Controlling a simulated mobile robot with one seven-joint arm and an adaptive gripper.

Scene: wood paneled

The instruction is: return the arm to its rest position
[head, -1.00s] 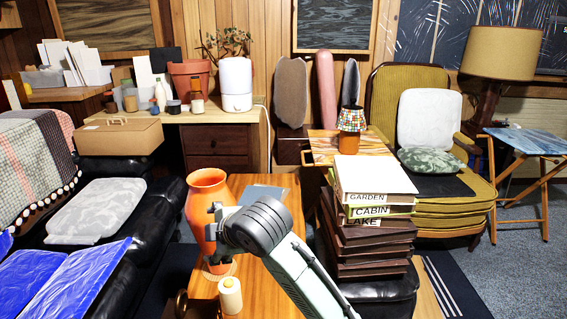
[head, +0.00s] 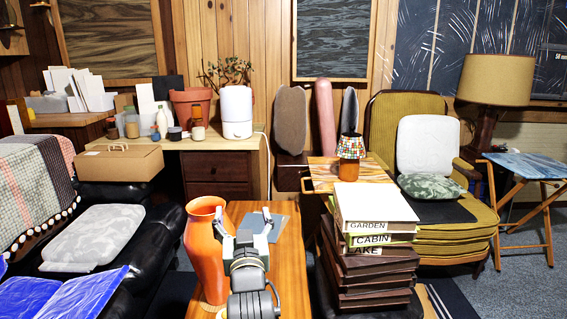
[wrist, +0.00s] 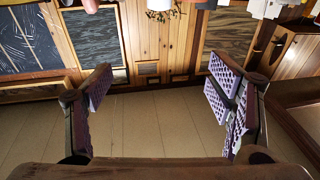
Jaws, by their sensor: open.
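My gripper (head: 246,223) is in the lower middle of the head view, above the wooden table and beside the orange vase. Its two fingers are spread apart and point away from me. In the wrist view my gripper (wrist: 160,100) shows both purple-padded fingers wide apart with nothing between them. The wrist view looks past the fingers toward the wood-paneled wall and appears upside down.
The orange vase (head: 205,250) stands close to the left of my gripper on the wooden table (head: 290,262). A stack of brown boxes (head: 370,275) rises to the right. A black sofa (head: 150,225) is at left. A desk (head: 215,146) stands behind.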

